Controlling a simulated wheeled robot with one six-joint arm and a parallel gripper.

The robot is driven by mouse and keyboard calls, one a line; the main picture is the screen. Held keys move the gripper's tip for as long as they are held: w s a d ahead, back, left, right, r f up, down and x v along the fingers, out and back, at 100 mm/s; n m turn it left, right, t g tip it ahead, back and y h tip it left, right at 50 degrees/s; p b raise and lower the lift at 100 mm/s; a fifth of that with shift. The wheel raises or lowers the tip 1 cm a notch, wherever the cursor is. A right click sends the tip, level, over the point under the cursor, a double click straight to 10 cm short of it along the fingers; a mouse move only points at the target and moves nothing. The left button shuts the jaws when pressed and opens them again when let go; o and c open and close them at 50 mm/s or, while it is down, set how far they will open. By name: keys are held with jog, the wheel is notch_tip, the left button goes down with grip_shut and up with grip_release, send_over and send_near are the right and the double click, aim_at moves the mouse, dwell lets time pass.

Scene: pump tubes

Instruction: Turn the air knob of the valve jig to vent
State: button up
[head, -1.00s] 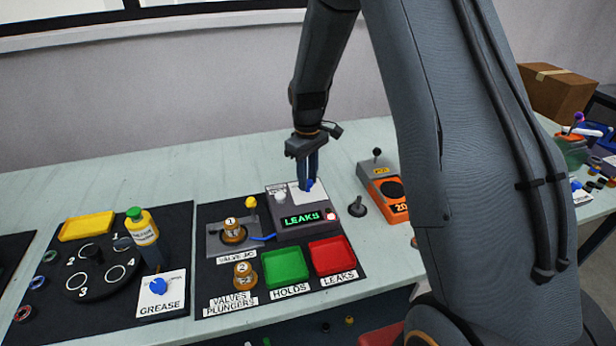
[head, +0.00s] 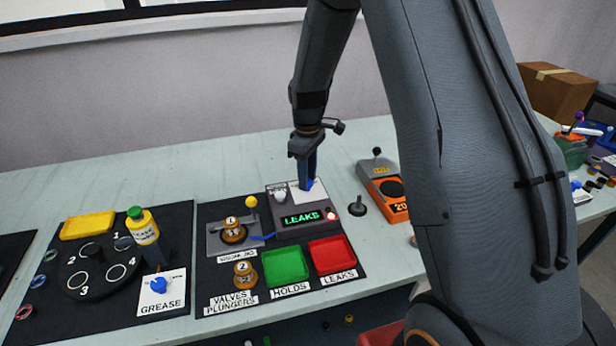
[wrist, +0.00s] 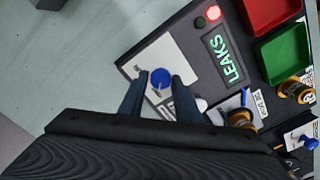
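The valve jig's control box (head: 301,222) stands at the back of the dark mat, its display reading LEAKS in green beside a lit red lamp. The blue air knob (wrist: 160,78) sits on the box's pale plate; it also shows in the head view (head: 310,184). My gripper (wrist: 160,76) points down over the plate, one finger on each side of the knob. A narrow gap shows between each finger and the knob, so it looks open. Valve 1 (head: 232,232) sits in the jig, left of the box, near a yellow-knobbed lever (head: 251,202). The knob's labels are partly hidden.
A green tray (head: 286,266) and a red tray (head: 332,256) lie in front of the box, valve 2 (head: 244,272) to their left. Bare table lies behind the box.

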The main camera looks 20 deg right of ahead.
jog(key=shift+o, duration=1.3)
jog(key=shift+r+b, duration=0.85)
jog(key=shift+r, duration=3.05)
jog(key=s+m, duration=0.9)
jog(key=s, duration=1.6)
jog(key=shift+s+t, duration=0.2)
jog(key=shift+t, duration=0.2)
